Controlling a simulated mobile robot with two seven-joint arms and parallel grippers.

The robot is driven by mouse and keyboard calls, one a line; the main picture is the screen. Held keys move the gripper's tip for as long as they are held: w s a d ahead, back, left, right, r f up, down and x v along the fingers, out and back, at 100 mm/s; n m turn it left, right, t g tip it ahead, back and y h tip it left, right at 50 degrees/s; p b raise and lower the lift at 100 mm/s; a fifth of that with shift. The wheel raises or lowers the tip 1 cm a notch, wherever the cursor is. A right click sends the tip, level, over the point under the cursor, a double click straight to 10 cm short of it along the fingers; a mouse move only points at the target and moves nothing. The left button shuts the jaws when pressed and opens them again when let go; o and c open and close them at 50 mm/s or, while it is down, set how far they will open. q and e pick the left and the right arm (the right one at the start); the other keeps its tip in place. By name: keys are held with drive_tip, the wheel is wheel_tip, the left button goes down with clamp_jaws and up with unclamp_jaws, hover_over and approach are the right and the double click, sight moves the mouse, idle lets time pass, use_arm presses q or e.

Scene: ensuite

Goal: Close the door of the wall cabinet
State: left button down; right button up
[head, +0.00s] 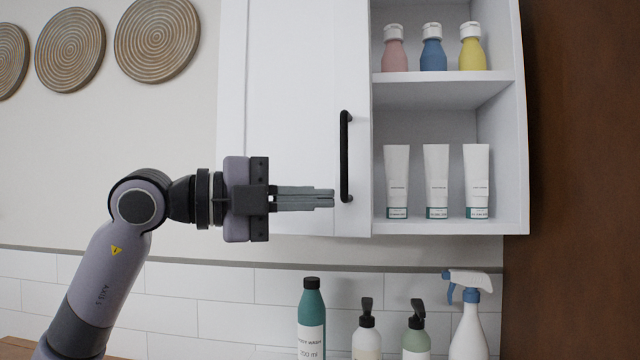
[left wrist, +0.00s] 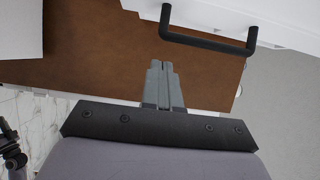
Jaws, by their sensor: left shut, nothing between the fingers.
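The white wall cabinet (head: 514,150) hangs on the wall, with its right part open to view. Its white door (head: 290,90) is swung open towards the left and carries a black vertical bar handle (head: 345,157) near its right edge. My left gripper (head: 332,198) is shut and empty, with its fingertips just left of the handle's lower end in the head view. In the left wrist view the shut fingers (left wrist: 163,68) point towards the handle (left wrist: 208,42), with a gap visible between them. My right gripper is not in view.
Inside the cabinet, small capped bottles (head: 432,50) stand on the upper shelf and white tubes (head: 436,180) below. Under it stand a teal bottle (head: 311,315), pump bottles (head: 367,330) and a spray bottle (head: 470,320). A brown panel (head: 580,150) is at right. Round wall discs (head: 70,50) hang at left.

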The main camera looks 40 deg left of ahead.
use_arm(q)
drive_tip(key=shift+w+a+f, duration=0.1)
drive_tip(key=shift+w+a, duration=0.05)
drive_tip(key=shift+w, duration=0.45)
drive_tip(key=shift+w+a, duration=0.15)
drive_tip(key=shift+w, duration=0.45)
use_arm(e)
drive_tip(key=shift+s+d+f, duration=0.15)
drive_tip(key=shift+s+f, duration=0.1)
use_arm(q)
drive_tip(key=w+p, duration=0.2)
drive_tip(key=w, duration=0.1)
drive_tip(key=shift+w+a+p, duration=0.3)
drive_tip(key=shift+a+p, duration=0.05)
drive_tip(key=shift+a, duration=0.05)
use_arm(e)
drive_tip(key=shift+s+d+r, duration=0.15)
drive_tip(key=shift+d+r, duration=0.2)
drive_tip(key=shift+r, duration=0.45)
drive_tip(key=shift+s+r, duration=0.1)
